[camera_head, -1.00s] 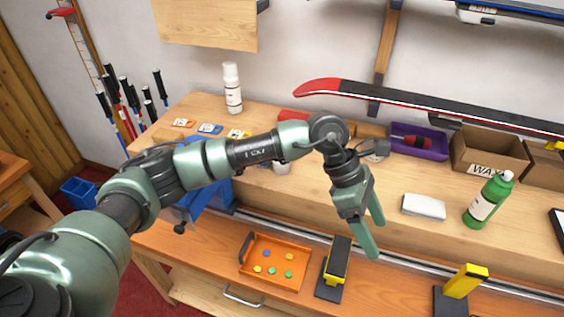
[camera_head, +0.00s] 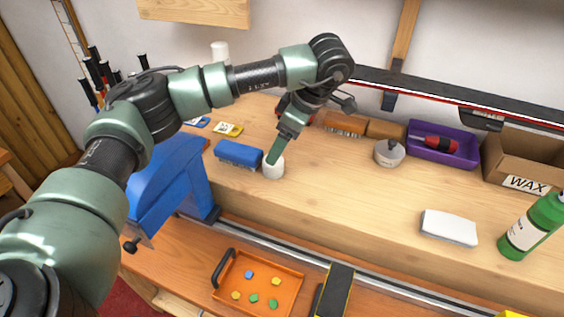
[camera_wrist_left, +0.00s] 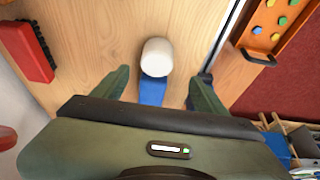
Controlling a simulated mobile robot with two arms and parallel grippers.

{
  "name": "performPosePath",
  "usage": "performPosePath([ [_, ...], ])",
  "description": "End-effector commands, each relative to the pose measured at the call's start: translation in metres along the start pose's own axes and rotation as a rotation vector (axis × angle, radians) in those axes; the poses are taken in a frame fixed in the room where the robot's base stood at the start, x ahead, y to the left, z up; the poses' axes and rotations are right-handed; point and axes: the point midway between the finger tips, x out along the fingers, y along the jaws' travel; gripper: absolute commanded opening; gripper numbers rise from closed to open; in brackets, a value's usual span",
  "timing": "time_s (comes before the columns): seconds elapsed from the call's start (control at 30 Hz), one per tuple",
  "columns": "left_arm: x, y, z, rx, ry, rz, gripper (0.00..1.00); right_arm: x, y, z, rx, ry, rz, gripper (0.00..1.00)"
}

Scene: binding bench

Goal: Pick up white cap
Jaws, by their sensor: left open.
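The white cap (camera_head: 273,170) stands on the wooden bench top, beside the right end of a blue block (camera_head: 237,154). My left gripper (camera_head: 272,160) is at the cap, pointing down. One finger overlaps the cap in the head view, and the other finger is hard to make out there. In the left wrist view the cap (camera_wrist_left: 156,56) shows as a pale cylinder just beyond the gap between the open fingertips (camera_wrist_left: 160,76), with nothing held. The blue block (camera_wrist_left: 152,92) shows between the fingers. My right gripper is not in view.
A blue vise (camera_head: 165,185) stands at the bench's front left. A grey round tin (camera_head: 389,154), purple tray (camera_head: 465,157), white block (camera_head: 449,227) and green bottle (camera_head: 528,230) are to the right. An orange tray (camera_head: 283,275) lies below. Bench between cap and white block is clear.

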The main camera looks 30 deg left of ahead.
Motion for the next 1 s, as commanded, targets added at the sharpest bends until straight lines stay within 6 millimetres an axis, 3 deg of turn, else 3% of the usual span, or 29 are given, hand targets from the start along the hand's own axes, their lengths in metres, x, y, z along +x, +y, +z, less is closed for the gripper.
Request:
performPosePath([
  [0.23,0.026,0.0,0.0,-0.002,0.005,-0.004,0.73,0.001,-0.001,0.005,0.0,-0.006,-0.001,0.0],
  [0.47,0.053,0.006,0.002,-0.002,0.006,-0.006,0.73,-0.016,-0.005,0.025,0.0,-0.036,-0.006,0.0],
  [0.63,0.075,0.007,0.003,-0.002,0.004,-0.003,0.73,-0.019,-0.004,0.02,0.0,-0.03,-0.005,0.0],
  [0.9,0.08,0.007,0.004,-0.002,0.004,0.0,0.73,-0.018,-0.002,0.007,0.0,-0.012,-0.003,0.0],
  [1.0,0.08,0.007,0.004,-0.002,0.004,0.0,0.48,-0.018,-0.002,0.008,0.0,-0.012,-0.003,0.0],
])
